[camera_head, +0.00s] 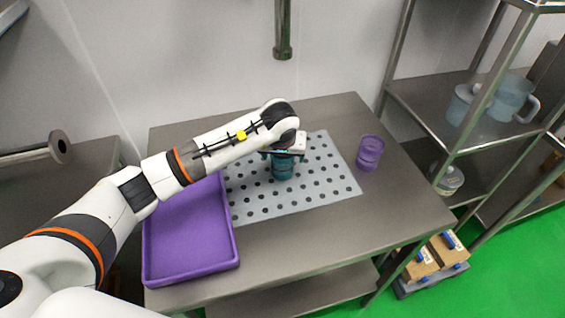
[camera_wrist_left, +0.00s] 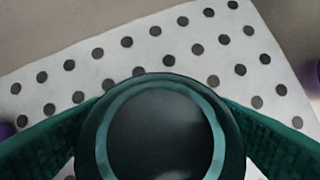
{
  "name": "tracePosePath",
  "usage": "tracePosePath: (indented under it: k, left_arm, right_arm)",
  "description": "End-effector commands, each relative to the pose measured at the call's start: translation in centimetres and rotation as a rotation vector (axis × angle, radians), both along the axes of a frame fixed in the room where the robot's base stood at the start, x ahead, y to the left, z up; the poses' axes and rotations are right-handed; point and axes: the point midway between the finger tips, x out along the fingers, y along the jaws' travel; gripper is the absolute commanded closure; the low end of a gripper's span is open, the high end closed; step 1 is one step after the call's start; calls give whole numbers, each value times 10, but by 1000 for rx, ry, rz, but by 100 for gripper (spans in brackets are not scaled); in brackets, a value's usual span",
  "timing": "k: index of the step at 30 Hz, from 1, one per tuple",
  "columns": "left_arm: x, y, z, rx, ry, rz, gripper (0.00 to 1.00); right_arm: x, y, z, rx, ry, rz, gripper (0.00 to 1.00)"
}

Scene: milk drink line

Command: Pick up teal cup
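The teal cup (camera_head: 282,168) stands upright on the perforated light-grey mat (camera_head: 325,180) on the steel table. My left gripper (camera_head: 282,156) is over the cup from above, and its body hides the cup's upper part in the head view. In the left wrist view the cup (camera_wrist_left: 160,130) fills the lower middle, with its round rim facing the camera. The left gripper's dark teal fingers (camera_wrist_left: 160,140) lie on both sides of the cup, close to its wall. Whether they press on it cannot be told. My right gripper is not in view.
A purple tray (camera_head: 190,272) lies on the table left of the mat. A purple cup (camera_head: 370,152) stands right of the mat. A steel pipe (camera_head: 283,40) hangs above the table's back. A shelf with clear jugs (camera_head: 512,97) stands at the right. The table's front right is clear.

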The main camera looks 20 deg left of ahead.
Motion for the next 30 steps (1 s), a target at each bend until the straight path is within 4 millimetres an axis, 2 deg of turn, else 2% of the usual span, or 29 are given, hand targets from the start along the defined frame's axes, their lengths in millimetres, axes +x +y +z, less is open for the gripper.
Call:
tracePosePath:
  k: [1,10,20,25,29,30]
  left_arm:
    - [0,0,0,0,0,0,27]
    - [0,0,0,1,0,0,75]
    - [1,0,4,1,-2,0,76]
    - [1,0,18,2,-6,-1,76]
    - [1,1,38,1,-7,0,76]
    - [-8,-1,35,3,-2,-3,76]
  right_arm:
    - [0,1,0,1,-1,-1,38]
    - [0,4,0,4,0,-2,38]
    - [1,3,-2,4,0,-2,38]
    - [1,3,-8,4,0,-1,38]
    - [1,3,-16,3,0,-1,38]
    - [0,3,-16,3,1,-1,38]
